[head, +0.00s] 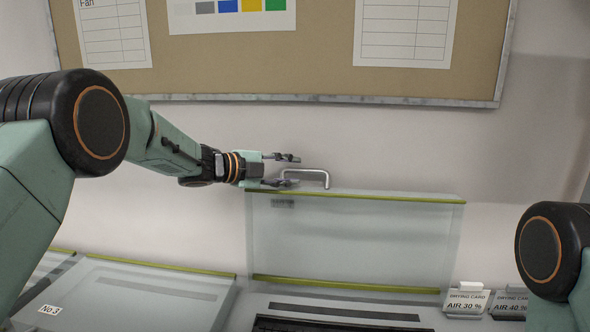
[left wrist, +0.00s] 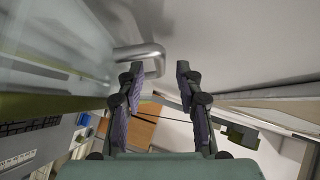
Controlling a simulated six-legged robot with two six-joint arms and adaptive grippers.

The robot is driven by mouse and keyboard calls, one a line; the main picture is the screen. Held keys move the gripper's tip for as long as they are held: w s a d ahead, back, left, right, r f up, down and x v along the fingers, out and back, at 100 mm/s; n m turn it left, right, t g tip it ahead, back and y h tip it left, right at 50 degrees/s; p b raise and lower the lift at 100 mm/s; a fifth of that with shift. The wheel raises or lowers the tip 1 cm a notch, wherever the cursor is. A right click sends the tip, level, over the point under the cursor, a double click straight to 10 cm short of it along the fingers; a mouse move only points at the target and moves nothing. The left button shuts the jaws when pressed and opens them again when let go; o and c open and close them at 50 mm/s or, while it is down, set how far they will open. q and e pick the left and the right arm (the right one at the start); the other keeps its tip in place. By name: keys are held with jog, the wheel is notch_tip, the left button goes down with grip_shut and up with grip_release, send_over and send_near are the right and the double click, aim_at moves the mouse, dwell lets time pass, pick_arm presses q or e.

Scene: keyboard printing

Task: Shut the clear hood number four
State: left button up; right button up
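The clear hood (head: 355,240) stands raised and upright behind its station, with green strips along its top and bottom edges. Its number cannot be read, but it is just right of the hood marked No 3. A metal bar handle (head: 313,171) sits on its top edge. My left gripper (head: 291,170) is open at the handle's left end, with nothing between its fingers. In the left wrist view the gripper (left wrist: 160,72) is open, and the handle (left wrist: 142,52) is just beyond the left fingertip. I cannot tell whether they touch. My right gripper is out of view.
The hood marked No 3 (head: 130,295) lies closed to the left. Drying cards (head: 466,299) reading AIR 30 % and AIR 40 % stand at right. A dark keyboard part (head: 320,325) lies below the raised hood. A notice board (head: 300,60) hangs on the wall behind.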

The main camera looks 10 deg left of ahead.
pick_arm(q)
jog(key=shift+x, duration=1.05)
jog(key=shift+s, duration=0.1)
jog(key=shift+c, duration=0.5)
jog(key=c, duration=0.4)
grip_shut()
